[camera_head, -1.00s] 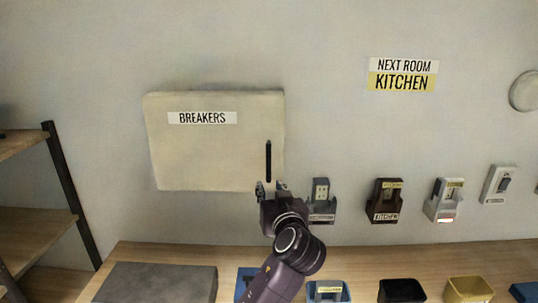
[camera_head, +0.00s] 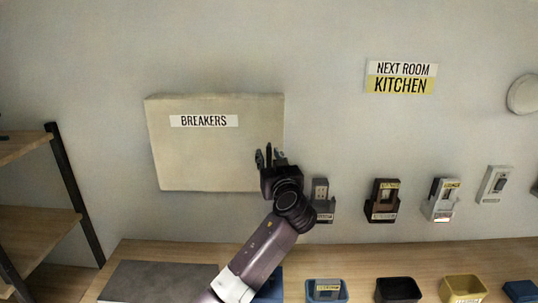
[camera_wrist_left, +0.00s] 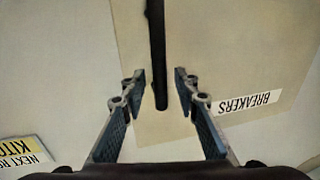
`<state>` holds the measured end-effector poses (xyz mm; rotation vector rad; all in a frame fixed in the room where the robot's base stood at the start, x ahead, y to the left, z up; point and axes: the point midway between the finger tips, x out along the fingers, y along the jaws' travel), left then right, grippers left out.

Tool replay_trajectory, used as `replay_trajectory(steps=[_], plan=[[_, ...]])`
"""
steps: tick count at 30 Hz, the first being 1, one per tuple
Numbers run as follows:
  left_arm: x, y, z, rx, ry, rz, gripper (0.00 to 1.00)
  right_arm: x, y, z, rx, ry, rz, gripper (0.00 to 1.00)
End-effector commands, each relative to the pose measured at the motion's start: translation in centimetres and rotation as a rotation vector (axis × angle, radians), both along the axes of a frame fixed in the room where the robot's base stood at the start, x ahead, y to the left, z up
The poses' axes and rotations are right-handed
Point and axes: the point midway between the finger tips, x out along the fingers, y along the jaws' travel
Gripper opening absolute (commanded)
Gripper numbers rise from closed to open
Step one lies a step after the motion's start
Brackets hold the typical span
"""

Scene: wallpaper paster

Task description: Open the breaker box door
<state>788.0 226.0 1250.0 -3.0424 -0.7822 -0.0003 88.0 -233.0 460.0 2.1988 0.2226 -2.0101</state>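The breaker box door (camera_head: 205,155) is a flat cream panel on the wall labelled BREAKERS, and it looks closed. It also shows in the left wrist view (camera_wrist_left: 230,60). Its slim black vertical handle (camera_wrist_left: 156,50) runs between the fingers in the left wrist view, with its end near the fingertips. In the head view only a short dark piece of the handle (camera_head: 269,152) shows above the gripper. My left gripper (camera_head: 269,158) is open at the door's lower right, with one finger on each side of the handle. I see no contact with it. My right gripper is not in view.
Wall-mounted switches (camera_head: 384,200) line the wall right of the box. A wooden counter (camera_head: 180,252) below holds a grey mat (camera_head: 160,281) and several small bins (camera_head: 399,289). A shelf (camera_head: 40,215) stands at left. A KITCHEN sign (camera_head: 401,77) hangs upper right.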

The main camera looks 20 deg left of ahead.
Motion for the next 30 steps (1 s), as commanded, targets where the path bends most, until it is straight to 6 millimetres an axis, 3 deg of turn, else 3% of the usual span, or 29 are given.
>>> replay_trajectory(steps=[5, 13, 30], plan=[[0.0, 0.01, -0.03, 0.0, 0.0, 0.0, 0.28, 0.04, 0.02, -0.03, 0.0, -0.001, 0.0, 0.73], [-0.02, 0.01, -0.03, 0.0, 0.0, 0.0, 0.0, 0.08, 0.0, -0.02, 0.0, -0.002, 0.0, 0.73], [-0.06, -0.01, -0.15, -0.001, 0.003, -0.031, 0.0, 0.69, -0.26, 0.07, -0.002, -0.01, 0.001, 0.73]])
